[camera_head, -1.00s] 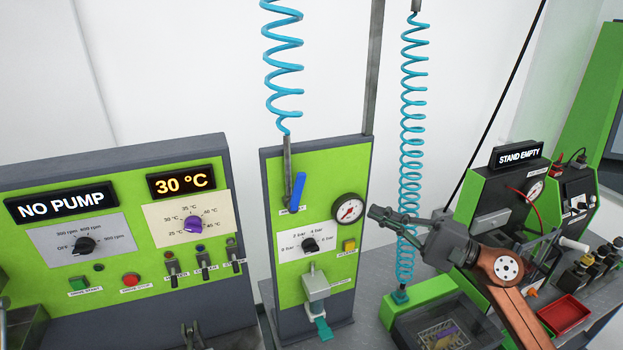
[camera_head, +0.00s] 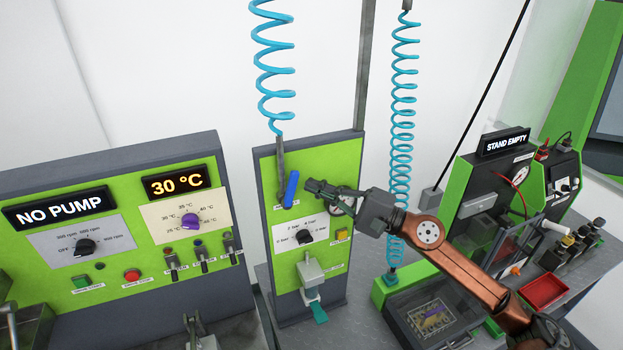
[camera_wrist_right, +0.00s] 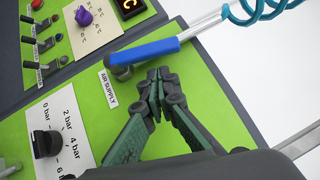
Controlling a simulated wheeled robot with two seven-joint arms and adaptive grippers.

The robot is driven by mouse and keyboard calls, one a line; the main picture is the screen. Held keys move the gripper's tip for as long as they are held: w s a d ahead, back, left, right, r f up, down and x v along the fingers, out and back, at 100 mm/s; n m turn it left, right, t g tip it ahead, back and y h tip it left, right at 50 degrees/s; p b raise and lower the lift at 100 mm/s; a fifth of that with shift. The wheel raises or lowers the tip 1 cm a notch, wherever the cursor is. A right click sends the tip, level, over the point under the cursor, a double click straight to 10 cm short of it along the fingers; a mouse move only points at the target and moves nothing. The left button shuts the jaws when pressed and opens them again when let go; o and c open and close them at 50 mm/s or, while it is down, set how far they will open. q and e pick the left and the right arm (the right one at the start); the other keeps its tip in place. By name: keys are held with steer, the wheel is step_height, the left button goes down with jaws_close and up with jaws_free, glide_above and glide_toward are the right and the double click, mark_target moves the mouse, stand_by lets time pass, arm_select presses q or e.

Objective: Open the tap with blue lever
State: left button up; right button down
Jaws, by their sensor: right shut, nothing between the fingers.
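The tap's blue lever (camera_head: 291,188) is on the upper part of the green middle panel (camera_head: 330,165), standing nearly upright beside the metal pipe. In the right wrist view the blue lever (camera_wrist_right: 143,52) lies just beyond the fingertips, above the AIR SUPPLY label (camera_wrist_right: 110,88). My right gripper (camera_head: 312,186) is shut and empty, just right of the lever in the head view. In the right wrist view its closed fingertips (camera_wrist_right: 158,75) are close to the lever; I cannot tell whether they touch. The left gripper shows only doubtfully at the bottom edge (camera_head: 193,335).
A pressure knob (camera_head: 304,236) and yellow button (camera_head: 341,236) sit below the lever. A coiled blue hose (camera_head: 272,65) hangs above the pipe; another (camera_head: 403,120) hangs behind my right arm. The NO PUMP panel (camera_head: 120,240) stands left. A red tray (camera_head: 543,291) lies right.

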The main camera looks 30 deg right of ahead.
mark_target(297, 183)
arm_select(q)
steer(key=shift+s+f+b, duration=0.35)
steer(key=shift+f+b, duration=0.4)
steer(key=shift+b, duration=0.05)
steer(key=shift+s+f+b, duration=0.3)
steer(key=shift+f+b, duration=0.4)
steer(key=shift+b, duration=0.1)
arm_select(e)
steer(key=shift+w+a+r+n+g+h, duration=0.1)
steer(key=shift+a+r+n+g+h, duration=0.3)
steer(key=shift+a+n, duration=0.3)
steer(key=shift+w+a+r+n+g+h, duration=0.1)
steer(key=shift+a+r+n+g+h, duration=0.1)
steer(key=shift+a+r+n+g, duration=0.35)
arm_select(q)
steer(key=shift+r, duration=0.1)
arm_select(e)
steer(key=shift+s+a+f, duration=0.1)
steer(key=shift+a, duration=0.1)
